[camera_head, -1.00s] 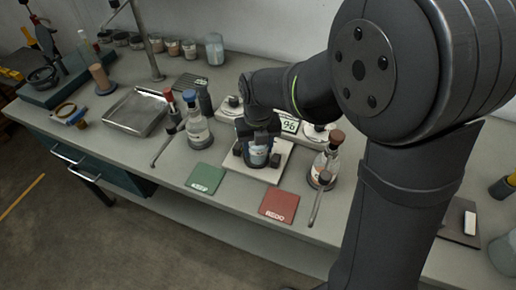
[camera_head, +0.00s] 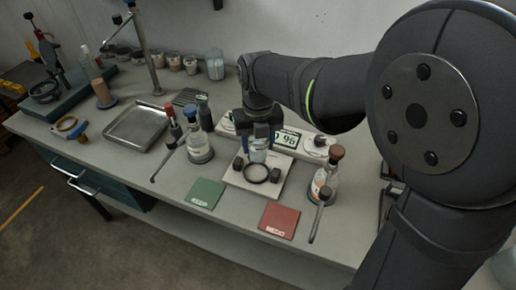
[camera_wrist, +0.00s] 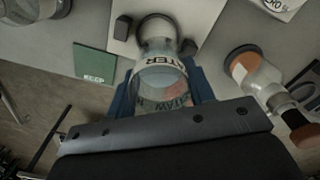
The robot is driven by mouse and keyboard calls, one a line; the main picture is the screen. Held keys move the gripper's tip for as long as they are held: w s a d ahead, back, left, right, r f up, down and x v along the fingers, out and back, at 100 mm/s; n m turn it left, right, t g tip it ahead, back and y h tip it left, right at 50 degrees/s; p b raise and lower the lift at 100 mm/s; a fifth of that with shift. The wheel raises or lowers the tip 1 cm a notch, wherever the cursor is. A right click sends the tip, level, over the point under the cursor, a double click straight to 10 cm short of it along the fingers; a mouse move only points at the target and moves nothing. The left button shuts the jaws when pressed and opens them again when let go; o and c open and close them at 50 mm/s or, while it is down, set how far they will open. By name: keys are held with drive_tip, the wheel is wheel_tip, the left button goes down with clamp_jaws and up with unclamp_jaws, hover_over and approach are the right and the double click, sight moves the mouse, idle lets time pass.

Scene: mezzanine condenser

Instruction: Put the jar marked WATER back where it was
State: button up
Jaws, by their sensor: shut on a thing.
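The clear glass jar (camera_wrist: 158,72) has a white label band whose visible letters read "ATER". It sits between the blue fingers of my gripper (camera_wrist: 162,92), which is shut on it. In the head view the jar (camera_head: 258,152) hangs below my gripper (camera_head: 258,138), above the back part of a pale square plate (camera_head: 243,184). A dark ring (camera_head: 257,173) with small dark blocks beside it shows on that plate. Whether the jar's lower end touches anything is hard to tell.
A blue-topped flask (camera_head: 199,146) stands left of the plate, and a brown-stoppered bottle (camera_head: 326,178) stands right. A green card (camera_head: 204,193) and a red card (camera_head: 279,220) lie in front. A digital display (camera_head: 288,138) stands behind. A metal tray (camera_head: 138,127) is further left.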

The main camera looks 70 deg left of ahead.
drive_tip(key=shift+r, duration=0.95)
drive_tip(key=shift+w+r, duration=0.15)
drive_tip(key=shift+w, duration=0.3)
drive_tip(key=w+d+m, duration=0.4)
drive_tip(key=w+d, duration=0.2)
drive_tip(key=w, duration=0.4)
drive_tip(key=w+d+m, duration=0.4)
drive_tip(key=w+d, duration=0.2)
drive_tip(key=w, duration=0.4)
drive_tip(key=w+d+m, duration=0.3)
drive_tip(key=w+d, duration=0.3)
drive_tip(key=w, duration=0.4)
drive_tip(key=shift+m, duration=0.3)
drive_tip(key=s+a+f, duration=0.1)
drive_tip(key=a+f, duration=0.1)
drive_tip(key=a, duration=0.1)
drive_tip(key=s+a+f, duration=0.1)
drive_tip(key=a+f, duration=0.1)
drive_tip(key=a, duration=0.2)
drive_tip(key=s+a+f, duration=0.2)
drive_tip(key=a+f, duration=0.1)
drive_tip(key=a, duration=0.1)
drive_tip(key=shift+f, duration=2)
drive_tip(key=shift+f, duration=0.1)
drive_tip(key=o, duration=1.1)
